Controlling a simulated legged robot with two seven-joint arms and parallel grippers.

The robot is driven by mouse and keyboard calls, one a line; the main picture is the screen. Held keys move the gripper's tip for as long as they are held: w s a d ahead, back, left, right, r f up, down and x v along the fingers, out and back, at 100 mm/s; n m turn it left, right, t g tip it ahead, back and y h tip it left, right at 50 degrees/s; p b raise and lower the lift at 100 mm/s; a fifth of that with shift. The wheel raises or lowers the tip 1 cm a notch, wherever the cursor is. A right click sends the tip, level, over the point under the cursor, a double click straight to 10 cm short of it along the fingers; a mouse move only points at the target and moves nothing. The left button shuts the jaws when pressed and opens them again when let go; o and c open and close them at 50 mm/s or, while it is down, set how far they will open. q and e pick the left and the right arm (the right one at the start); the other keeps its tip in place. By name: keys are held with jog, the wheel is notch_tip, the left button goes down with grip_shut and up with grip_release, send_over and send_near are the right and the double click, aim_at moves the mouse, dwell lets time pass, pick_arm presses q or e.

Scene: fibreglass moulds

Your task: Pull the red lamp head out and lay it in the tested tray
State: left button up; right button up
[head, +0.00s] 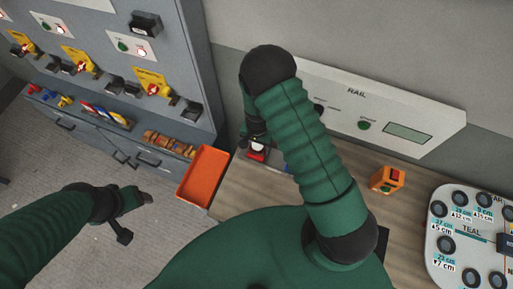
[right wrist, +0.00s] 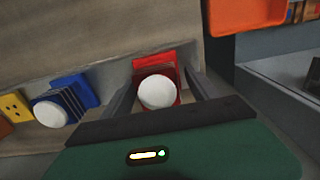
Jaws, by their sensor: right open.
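The red lamp head (right wrist: 157,92), with a white dome and red fins, stands at the edge of the work surface in the right wrist view. My right gripper (right wrist: 158,78) is open, with one dark finger on each side of it; I cannot tell whether they touch it. In the head view the red lamp head (head: 256,155) shows just below my right gripper (head: 257,143), partly hidden by it. An orange tray (head: 203,177) lies left of it, with no readable label and an empty floor. My left gripper (head: 142,203) hangs over the floor, away from everything; its jaws are unclear.
A blue lamp head (right wrist: 62,105) and a yellow socket piece (right wrist: 14,106) stand left of the red one. An orange cube-like block (head: 387,179) and a round-cornered white panel (head: 440,262) are on the right. A grey cabinet (head: 180,60) stands behind the tray.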

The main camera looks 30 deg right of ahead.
jog(key=shift+a, duration=0.2)
jog(key=shift+s+d, duration=0.1)
jog(key=shift+d, duration=0.25)
jog(key=shift+c, duration=0.3)
jog(key=shift+a, duration=0.1)
jog(key=c, duration=0.5)
grip_shut()
jog(key=shift+r+p, duration=2.4)
jog(key=shift+r, duration=0.6)
